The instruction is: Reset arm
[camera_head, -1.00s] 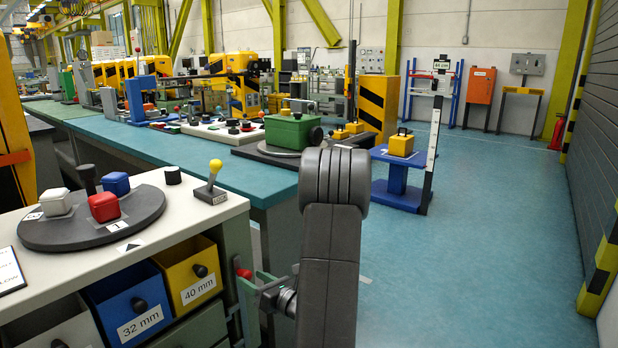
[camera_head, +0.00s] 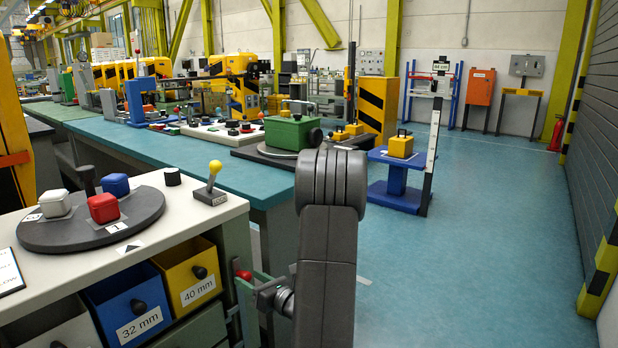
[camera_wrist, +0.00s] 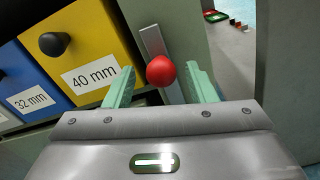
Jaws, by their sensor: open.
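My gripper (camera_wrist: 162,88) is open in the wrist view, with its two pale green fingers spread. A red ball knob (camera_wrist: 161,71) shows between the fingers, in front of a grey metal strip (camera_wrist: 152,42) on the cabinet's end. I cannot tell whether either finger touches the knob. In the head view the red knob (camera_head: 244,275) shows at the cabinet's right end, with my gripper (camera_head: 246,283) beside it. My arm hides part of the area to the right.
The yellow 40 mm drawer (camera_wrist: 88,52) and blue 32 mm drawer (camera_wrist: 28,85) are just left of the gripper. A turntable (camera_head: 95,222) with coloured blocks and a yellow-knobbed lever (camera_head: 211,185) stand on the cabinet top. The floor (camera_head: 490,250) at right is clear.

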